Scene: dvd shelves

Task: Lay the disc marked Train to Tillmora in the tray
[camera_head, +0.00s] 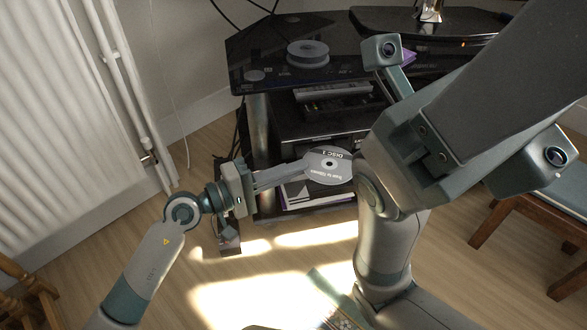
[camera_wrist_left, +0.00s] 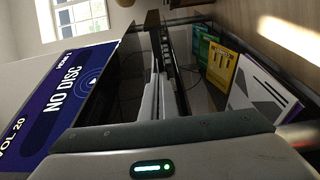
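The disc (camera_head: 334,177) is grey and printed "DISC 1" and, it appears, "Train to Tillmora". My left gripper (camera_head: 305,171) is shut on its left edge and holds it out in front of the TV stand's shelves. In the left wrist view the fingers (camera_wrist_left: 157,95) are close together, and the disc is not clearly made out. A dark player-like box (camera_head: 318,132) sits on the shelf behind the disc. I cannot make out an open tray on it. The wrist view shows a screen (camera_wrist_left: 70,100) reading "NO DISC". My right arm crosses the right side, its gripper not visible.
The black glass TV stand (camera_head: 262,50) carries a grey round stack (camera_head: 307,53). Cases (camera_head: 318,192) fill the low shelf. A radiator (camera_head: 60,120) is left, a wooden stool (camera_head: 530,215) right. The floor in front is mostly clear.

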